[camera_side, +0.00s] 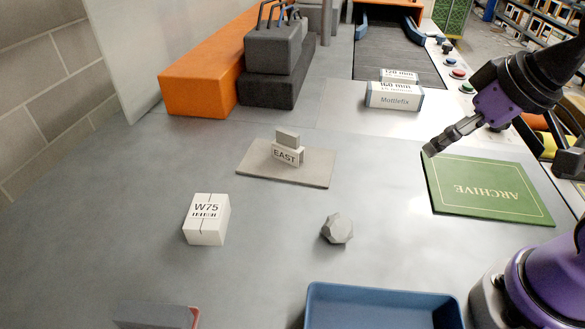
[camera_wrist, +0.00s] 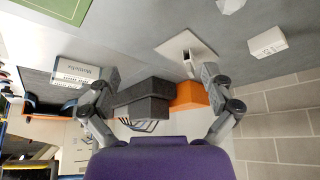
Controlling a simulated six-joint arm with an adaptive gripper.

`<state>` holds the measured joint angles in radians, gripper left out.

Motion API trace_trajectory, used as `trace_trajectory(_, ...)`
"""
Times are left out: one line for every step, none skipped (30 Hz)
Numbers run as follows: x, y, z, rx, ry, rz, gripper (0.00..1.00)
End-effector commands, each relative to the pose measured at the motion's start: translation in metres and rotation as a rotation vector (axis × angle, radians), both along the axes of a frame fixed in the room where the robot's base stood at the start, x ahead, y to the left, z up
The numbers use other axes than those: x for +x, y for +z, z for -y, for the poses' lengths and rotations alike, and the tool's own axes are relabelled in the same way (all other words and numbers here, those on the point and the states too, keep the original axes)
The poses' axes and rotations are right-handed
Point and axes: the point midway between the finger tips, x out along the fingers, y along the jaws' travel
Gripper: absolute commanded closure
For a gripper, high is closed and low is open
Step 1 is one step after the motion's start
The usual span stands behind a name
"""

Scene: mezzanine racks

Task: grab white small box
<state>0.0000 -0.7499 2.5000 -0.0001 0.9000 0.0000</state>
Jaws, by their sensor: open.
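A small white box marked W75 (camera_side: 206,222) stands on the grey table at the left front in the side view. It also shows in the wrist view (camera_wrist: 267,42), at the upper right. My gripper (camera_side: 430,150) is in the air on the right, above the far left corner of the green ARCHIVE mat, well apart from the white box. In the wrist view my gripper (camera_wrist: 158,74) has its two fingers wide apart with nothing held between them.
An EAST sign (camera_side: 286,155) stands on a beige plate (camera_side: 255,170) behind the white box. A grey faceted stone (camera_side: 337,229) lies to its right. Mottlefix boxes (camera_side: 394,98) stand farther back. A blue tray (camera_side: 380,292) is at the front. Table between is clear.

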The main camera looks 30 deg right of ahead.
Motion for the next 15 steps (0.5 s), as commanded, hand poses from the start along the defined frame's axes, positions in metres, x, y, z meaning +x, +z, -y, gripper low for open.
trace_trajectory(0.0,0.0,0.0,0.0,0.0,0.0,0.0)
trace_trajectory(0.0,0.0,0.0,0.0,0.0,0.0,0.0)
trace_trajectory(0.0,0.0,0.0,0.0,0.0,0.0,0.0)
trace_trajectory(0.0,0.0,0.0,0.0,0.0,0.0,0.0)
trace_trajectory(0.0,0.0,0.0,0.0,0.0,0.0,0.0)
trace_trajectory(0.0,0.0,0.0,0.0,0.0,0.0,0.0)
trace_trajectory(0.0,0.0,0.0,0.0,0.0,0.0,0.0)
trace_trajectory(0.0,0.0,0.0,0.0,0.0,0.0,0.0)
trace_trajectory(0.0,0.0,0.0,-0.001,0.003,0.0,0.0)
trace_trajectory(0.001,0.0,-0.001,-0.004,0.012,0.0,0.0)
trace_trajectory(0.003,0.001,-0.002,-0.011,0.028,-0.001,0.0)
trace_trajectory(0.007,0.003,-0.004,-0.025,0.067,-0.003,0.0)
trace_trajectory(0.011,0.004,-0.007,-0.041,0.11,-0.004,0.0)
trace_trajectory(0.017,0.006,-0.011,-0.063,0.166,-0.006,0.0)
trace_trajectory(0.027,0.009,-0.017,-0.098,0.261,-0.007,0.0)
